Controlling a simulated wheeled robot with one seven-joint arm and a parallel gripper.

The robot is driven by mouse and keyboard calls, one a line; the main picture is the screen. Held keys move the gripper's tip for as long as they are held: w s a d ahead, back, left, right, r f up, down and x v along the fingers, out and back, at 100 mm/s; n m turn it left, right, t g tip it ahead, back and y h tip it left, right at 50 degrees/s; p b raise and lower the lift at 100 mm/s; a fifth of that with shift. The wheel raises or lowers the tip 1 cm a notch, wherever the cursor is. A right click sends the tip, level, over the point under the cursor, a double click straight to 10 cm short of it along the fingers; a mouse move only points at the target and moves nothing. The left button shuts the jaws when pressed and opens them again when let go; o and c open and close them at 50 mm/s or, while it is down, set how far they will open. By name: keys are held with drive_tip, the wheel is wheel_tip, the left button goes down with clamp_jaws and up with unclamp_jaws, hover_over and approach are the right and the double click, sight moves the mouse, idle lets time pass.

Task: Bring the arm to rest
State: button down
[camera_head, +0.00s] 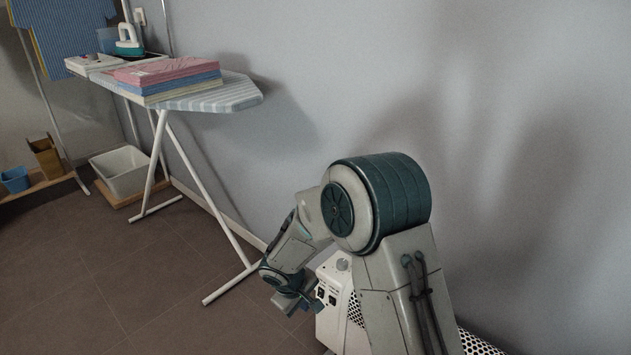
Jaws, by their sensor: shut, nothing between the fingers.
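My arm (385,205) is folded at the lower middle of the head view, with its large dark green joint raised in front of the wall. The forearm bends down to the left. My gripper (290,301) is at its lower end, low over the floor and close to my white base. It is small in the picture, shut and empty. Part of the wrist overlaps my base, and I cannot tell whether they touch.
An ironing board (226,95) with folded cloths (165,72) and an iron (128,40) stands at the upper left. Its white legs reach the floor near my gripper. A white bin (122,172) and blue bucket (15,180) stand farther left. The floor (110,270) at lower left is clear.

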drive_tip(key=s+d+r+m+p, duration=0.2)
drive_tip(key=d+r+p, duration=0.25)
drive_tip(key=r, duration=0.55)
drive_tip(key=s+d+r+m+p, duration=0.1)
drive_tip(key=d+r+p, duration=0.4)
drive_tip(key=r, duration=0.5)
drive_tip(key=s+d+r+m+p, duration=0.25)
drive_tip(key=r+p, duration=0.35)
drive_tip(key=r, duration=0.4)
drive_tip(key=s+d+r+m+p, duration=0.1)
drive_tip(key=s+d+r+p, duration=0.1)
drive_tip(key=s+r+p, duration=0.3)
drive_tip(key=s+d+r+m+y+p, duration=0.1)
drive_tip(key=s+r+p, duration=0.4)
drive_tip(key=r, duration=0.8)
drive_tip(key=s+d+r+m+y+p, duration=0.1)
drive_tip(key=s+d+r+p, duration=0.3)
drive_tip(key=r+p, duration=0.5)
drive_tip(key=shift+s+d+r+m, duration=0.15)
drive_tip(key=shift+s+d+m, duration=0.1)
drive_tip(key=shift+s+m, duration=0.55)
drive_tip(key=shift+w, duration=0.1)
